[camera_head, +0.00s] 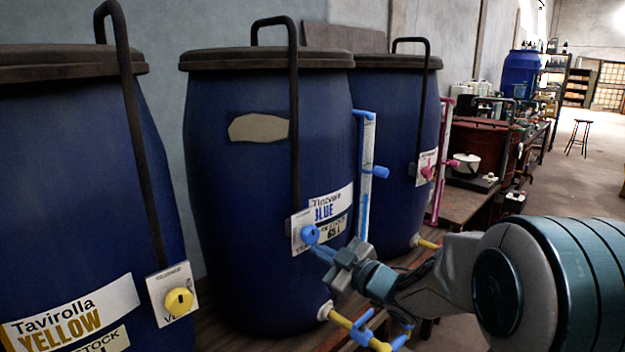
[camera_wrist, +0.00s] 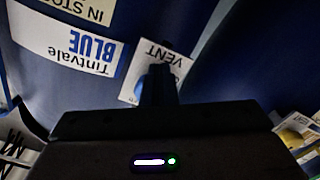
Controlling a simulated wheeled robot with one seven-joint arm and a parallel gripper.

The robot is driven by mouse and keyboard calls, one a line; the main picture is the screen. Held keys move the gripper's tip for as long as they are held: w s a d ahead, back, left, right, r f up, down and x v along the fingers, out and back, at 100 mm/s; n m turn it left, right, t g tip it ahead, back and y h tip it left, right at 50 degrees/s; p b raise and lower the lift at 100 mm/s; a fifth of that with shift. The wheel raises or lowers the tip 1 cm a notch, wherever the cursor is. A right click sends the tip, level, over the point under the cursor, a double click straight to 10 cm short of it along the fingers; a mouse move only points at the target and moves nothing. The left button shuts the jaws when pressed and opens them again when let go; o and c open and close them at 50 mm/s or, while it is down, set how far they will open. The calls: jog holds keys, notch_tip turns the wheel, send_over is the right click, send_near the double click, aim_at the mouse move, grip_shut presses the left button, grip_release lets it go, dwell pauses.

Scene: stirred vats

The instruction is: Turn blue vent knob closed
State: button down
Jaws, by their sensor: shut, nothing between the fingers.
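The blue vent knob (camera_head: 310,234) sits on a white vent plate (camera_head: 299,243) on the front of the middle blue vat (camera_head: 232,185), labelled Tintvale BLUE. My gripper (camera_head: 322,252) is shut, its fingertips just below and right of the knob, touching it or very close. In the wrist view the closed fingers (camera_wrist: 158,86) are over the VENT plate (camera_wrist: 166,62), which appears upside down. They hide most or all of the knob there, so its exact turn is hard to tell.
A yellow knob (camera_head: 179,301) is on the left vat (camera_head: 70,200). A pink knob (camera_head: 427,171) is on the right vat. A blue-and-white sight tube (camera_head: 366,185) stands right of the vent plate, and a yellow tap (camera_head: 350,325) juts out below. My arm fills the lower right.

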jog(key=shift+a+r, duration=0.1)
jog(key=v, duration=0.6)
jog(key=shift+f+b, duration=0.35)
jog(key=shift+b, duration=0.05)
